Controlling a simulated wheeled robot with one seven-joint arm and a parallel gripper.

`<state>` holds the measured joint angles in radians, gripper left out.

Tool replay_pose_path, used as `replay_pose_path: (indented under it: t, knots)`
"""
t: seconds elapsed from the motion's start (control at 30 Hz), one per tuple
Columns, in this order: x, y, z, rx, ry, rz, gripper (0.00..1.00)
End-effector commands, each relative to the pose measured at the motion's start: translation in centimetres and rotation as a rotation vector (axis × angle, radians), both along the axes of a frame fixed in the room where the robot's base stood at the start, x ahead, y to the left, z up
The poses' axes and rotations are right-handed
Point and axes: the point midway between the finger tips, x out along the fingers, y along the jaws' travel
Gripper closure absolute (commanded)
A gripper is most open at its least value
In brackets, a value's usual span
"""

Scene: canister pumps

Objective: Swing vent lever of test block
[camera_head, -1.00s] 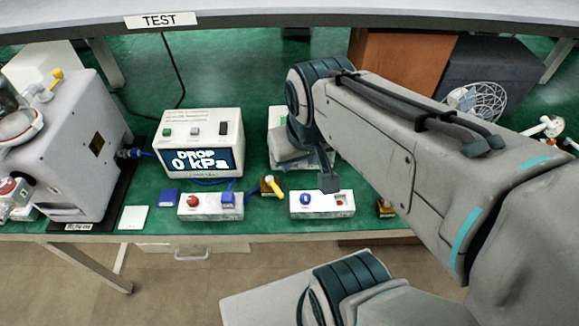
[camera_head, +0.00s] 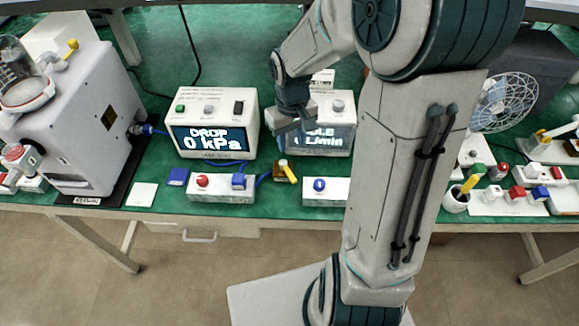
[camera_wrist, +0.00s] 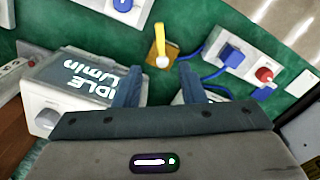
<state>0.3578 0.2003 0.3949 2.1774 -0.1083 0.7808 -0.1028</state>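A small brass block (camera_head: 281,168) with a yellow lever (camera_head: 290,173) sits on the green bench, between two white boxes. In the wrist view the brass block (camera_wrist: 157,58) is upper centre, and its yellow lever (camera_wrist: 160,38) points toward the top of the picture from a pale pivot. My gripper (camera_head: 289,127) is above the bench, behind the block and in front of the IDLE meter. In the wrist view my gripper (camera_wrist: 159,72) has its two fingers apart with nothing between them. The block lies just beyond the fingertips, with no contact visible.
The DROP 0 kPa meter (camera_head: 213,124) stands left of my gripper, the IDLE meter (camera_head: 333,122) behind it. A white box (camera_head: 220,190) with red knob and blue plug and a white box (camera_head: 323,190) with blue knob flank the block. A grey pump (camera_head: 85,120) stands at left.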

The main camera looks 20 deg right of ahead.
Motion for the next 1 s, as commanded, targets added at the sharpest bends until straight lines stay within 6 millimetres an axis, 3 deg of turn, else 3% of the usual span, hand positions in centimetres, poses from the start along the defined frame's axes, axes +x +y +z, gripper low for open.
replay_pose_path:
  t: [0.6, 0.8, 1.0]
  knots:
    - [-0.2, 0.1, -10.8, 0.001, 0.005, 0.002, 0.64]
    - [-0.1, 0.1, -12.8, 0.000, 0.003, 0.001, 0.64]
    - [-0.1, 0.0, -13.4, 0.000, 0.001, 0.001, 0.64]
